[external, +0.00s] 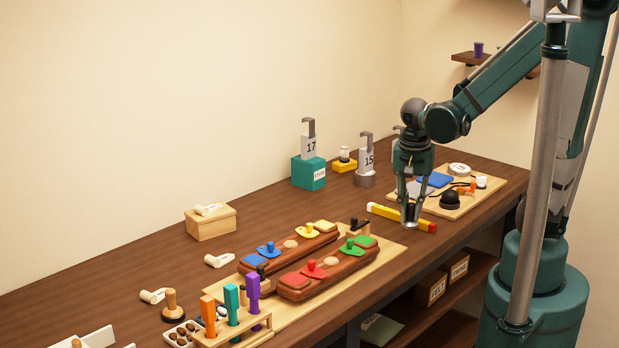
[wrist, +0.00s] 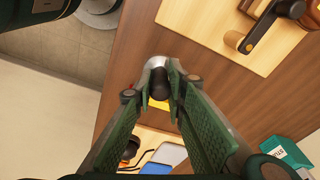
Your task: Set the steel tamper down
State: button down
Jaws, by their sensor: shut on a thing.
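The steel tamper (external: 411,215) is upright between the fingers of my gripper (external: 411,195), at the bench's front side. In the wrist view its shiny rim (wrist: 157,63) and a dark part show between the fingertips of my gripper (wrist: 160,95). The gripper is shut on it, and the fingers hide much of its upper part. Its base is at or just above the wooden bench (external: 345,220); I cannot tell whether it touches.
A yellow level (external: 384,211) with a red end lies right beside the tamper. A tray (external: 490,199) with a black-knobbed tool (external: 450,199) is at right. Numbered stands (external: 365,161) are behind.

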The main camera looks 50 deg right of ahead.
aim_at(410, 220)
jog(key=shift+f+b, duration=0.6)
jog(key=shift+f, duration=1.45)
jog(key=shift+f, duration=0.1)
jog(key=c, duration=2.3)
grip_release()
jog(key=shift+s+a+r+p, duration=0.15)
jog(key=shift+r+p, duration=0.4)
jog(key=shift+r, duration=1.5)
jog(key=shift+s+a+r+p, duration=0.1)
jog(key=shift+a+r+p, duration=0.3)
jog(key=shift+r, duration=1.6)
jog(key=shift+s+a+r+p, duration=0.1)
jog(key=shift+r+p, duration=0.55)
jog(key=shift+r, duration=1.4)
jog(key=shift+r+n, duration=0.1)
jog(key=shift+n, duration=0.2)
